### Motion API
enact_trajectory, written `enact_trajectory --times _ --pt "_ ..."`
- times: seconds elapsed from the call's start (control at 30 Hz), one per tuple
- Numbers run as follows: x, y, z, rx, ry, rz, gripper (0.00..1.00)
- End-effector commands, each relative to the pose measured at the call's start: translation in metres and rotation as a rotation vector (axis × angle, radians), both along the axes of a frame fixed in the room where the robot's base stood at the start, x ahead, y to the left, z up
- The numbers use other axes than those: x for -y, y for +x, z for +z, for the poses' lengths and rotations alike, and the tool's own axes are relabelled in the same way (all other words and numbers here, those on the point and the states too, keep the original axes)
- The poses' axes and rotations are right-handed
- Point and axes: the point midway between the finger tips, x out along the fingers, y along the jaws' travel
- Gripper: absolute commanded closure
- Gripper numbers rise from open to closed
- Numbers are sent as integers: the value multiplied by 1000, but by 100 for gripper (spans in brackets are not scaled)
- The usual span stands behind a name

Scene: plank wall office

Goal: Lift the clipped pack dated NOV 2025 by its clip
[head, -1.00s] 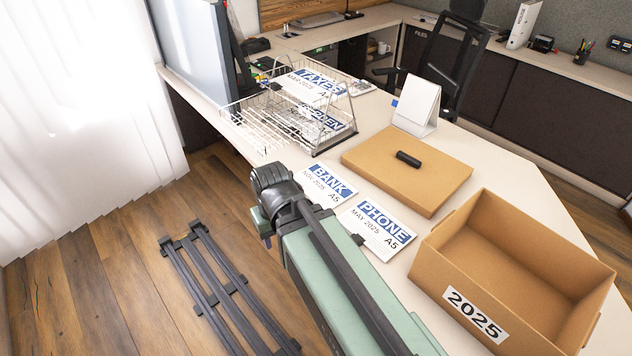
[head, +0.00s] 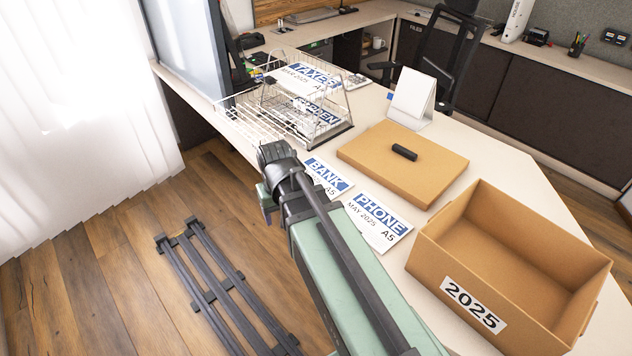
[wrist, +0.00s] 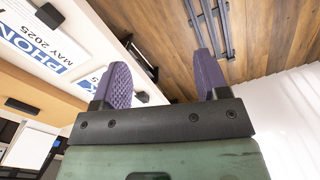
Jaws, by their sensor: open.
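The BANK pack (head: 328,178), white with a blue title band, lies on the desk's near edge. Its date read NOV 2025 in the earlier head view; my arm now covers most of that line. In the wrist view a corner of it (wrist: 88,83) shows left of my gripper. A small black piece (wrist: 141,97) by the left finger may be its clip. The PHONE pack (head: 378,222), dated MAY 2025, lies to its right, with a black clip (wrist: 49,15) in the wrist view. My gripper (wrist: 160,66) is open and empty, beside the desk edge, fingers apart.
An open cardboard box (head: 437,252) labelled 2025 stands at the right. A flat brown box lid (head: 385,172) with a black cylinder (head: 404,152) lies behind the packs. A wire tray (head: 340,134) holds other packs. A white stand-up calendar (head: 411,96) stands farther back.

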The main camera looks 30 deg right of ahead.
Motion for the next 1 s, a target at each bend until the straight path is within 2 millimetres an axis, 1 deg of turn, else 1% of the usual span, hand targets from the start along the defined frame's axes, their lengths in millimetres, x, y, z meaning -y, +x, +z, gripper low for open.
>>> enact_trajectory --times 0.03,0.07,0.1,0.13,0.2,0.23,0.3,0.33,0.4,0.5,0.57,0.67,0.8,0.87,0.93,1.0 --pt "26 59 -14 1 0 -89 32" --pt "44 88 -17 1 0 -176 32" --pt "69 129 -22 2 1 -325 32" --pt "88 158 -25 2 2 -450 32" --pt "123 212 -27 1 3 -739 32" --pt "130 227 -27 2 3 -845 32" --pt "136 247 -24 2 3 -1048 32" --pt "136 249 -24 1 4 -1115 32" --pt "134 244 -24 2 4 -1228 32" --pt "134 243 -24 2 4 -1288 32" --pt "134 242 -25 2 4 -1289 32" --pt "134 242 -39 2 4 -1287 32" --pt "133 242 -71 2 4 -1285 32" --pt "133 242 -81 2 4 -1285 32" --pt "133 242 -85 2 4 -1285 32" --pt "133 242 -83 2 4 -1284 32"
